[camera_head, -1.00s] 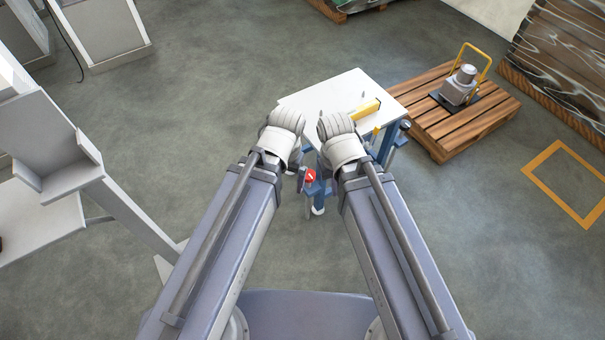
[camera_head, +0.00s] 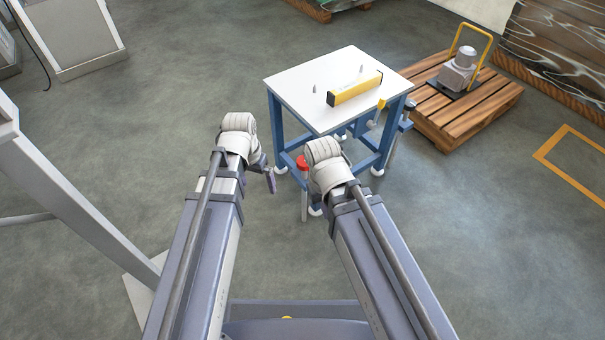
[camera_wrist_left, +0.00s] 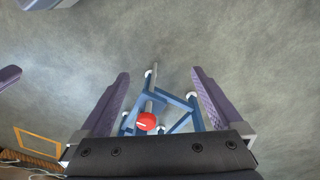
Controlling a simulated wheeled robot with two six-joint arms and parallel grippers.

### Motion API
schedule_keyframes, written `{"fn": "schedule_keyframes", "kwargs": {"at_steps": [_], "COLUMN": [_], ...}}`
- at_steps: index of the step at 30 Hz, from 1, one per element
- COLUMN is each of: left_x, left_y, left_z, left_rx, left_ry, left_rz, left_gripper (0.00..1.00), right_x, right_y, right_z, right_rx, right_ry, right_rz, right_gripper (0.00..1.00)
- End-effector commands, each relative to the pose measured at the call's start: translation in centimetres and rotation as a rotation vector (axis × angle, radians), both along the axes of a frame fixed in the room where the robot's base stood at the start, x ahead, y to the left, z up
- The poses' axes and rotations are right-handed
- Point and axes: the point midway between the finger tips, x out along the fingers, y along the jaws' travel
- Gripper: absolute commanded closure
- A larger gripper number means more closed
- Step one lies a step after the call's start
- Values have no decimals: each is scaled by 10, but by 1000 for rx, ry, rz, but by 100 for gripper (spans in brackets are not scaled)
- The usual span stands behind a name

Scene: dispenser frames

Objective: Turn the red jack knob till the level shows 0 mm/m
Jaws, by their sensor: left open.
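A yellow knob (camera_head: 381,104) and a dark-topped post (camera_head: 409,106) stand at the table's right side. Two small grey cones stand on the top. A wooden pallet (camera_head: 445,122) with a grey machine is at the right. A pale frame (camera_head: 75,195) stands at the left.

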Motion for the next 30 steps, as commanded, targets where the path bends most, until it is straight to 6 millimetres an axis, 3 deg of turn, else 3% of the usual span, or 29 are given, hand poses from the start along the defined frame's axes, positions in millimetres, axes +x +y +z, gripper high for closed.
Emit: {"fn": "schedule_keyframes", "kwargs": {"at_steps": [1,3,9,15,21,30], "left_x": [23,49,113,164,186,187], "left_y": [-1,-9,-40,-76,-94,-98], "left_z": [-30,-42,-45,-39,-35,-36], "left_rx": [-20,-57,-158,-246,-288,-296], "left_ry": [-4,-13,-66,-153,-217,-231], "left_rz": [-68,-217,-675,-1099,-1326,-1369], "left_gripper": [0,0,0,0,0,0], "right_x": [0,0,0,0,0,0], "right_y": [0,0,0,0,0,0], "right_z": [-30,-43,-51,-51,-51,-53], "right_rx": [0,-1,-1,-1,-1,-1], "right_ry": [0,0,-1,-1,0,-1], "right_rz": [1,1,2,2,2,2], "right_gripper": [100,100,100,100,100,100]}}
